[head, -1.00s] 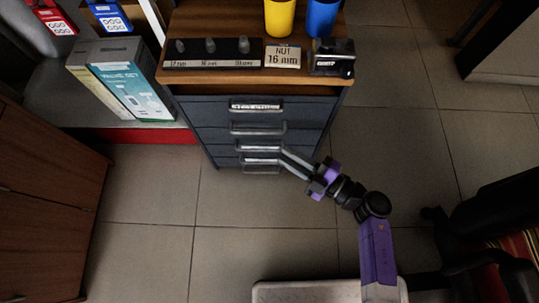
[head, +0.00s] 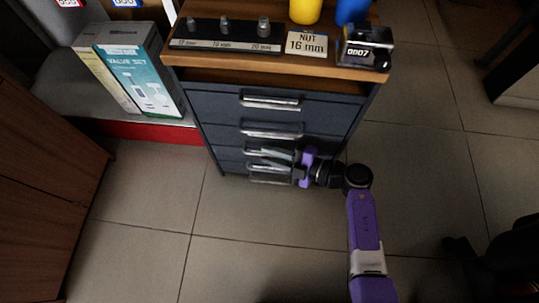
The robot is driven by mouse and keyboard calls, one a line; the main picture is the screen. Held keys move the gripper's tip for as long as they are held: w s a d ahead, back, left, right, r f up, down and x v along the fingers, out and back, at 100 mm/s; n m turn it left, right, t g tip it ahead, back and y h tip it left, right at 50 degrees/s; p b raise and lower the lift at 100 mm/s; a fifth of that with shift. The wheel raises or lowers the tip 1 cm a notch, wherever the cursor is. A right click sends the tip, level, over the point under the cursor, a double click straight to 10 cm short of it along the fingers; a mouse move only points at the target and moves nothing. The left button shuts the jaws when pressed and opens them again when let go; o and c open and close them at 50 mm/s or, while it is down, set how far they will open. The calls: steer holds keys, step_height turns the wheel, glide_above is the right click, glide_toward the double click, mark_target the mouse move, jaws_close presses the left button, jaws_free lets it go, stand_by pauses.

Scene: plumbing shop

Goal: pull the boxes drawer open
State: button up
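The dark grey drawer cabinet (head: 225,125) stands in the upper middle of the head view under a wooden top. Several drawers are stacked in its front, each with a metal bar handle, and all look closed. No label can be read as boxes. The upper handles (head: 270,101) and (head: 271,131) are clear. My gripper (head: 268,156) is at the third handle from the top (head: 256,151), its fingers overlapping it in the picture. The lowest visible handle (head: 268,180) lies just below. I cannot tell whether the fingers touch or grip the third handle.
On the cabinet top are a sample strip with pegs (head: 228,44), a nut sign (head: 306,43), a black counter (head: 365,50) and yellow and blue cups. A valve set box (head: 140,75) stands on a low shelf at left. Tiled floor before the cabinet is free.

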steer(key=shift+w+a, duration=0.1)
steer(key=shift+a, duration=0.15)
jaws_close()
stand_by(1.4)
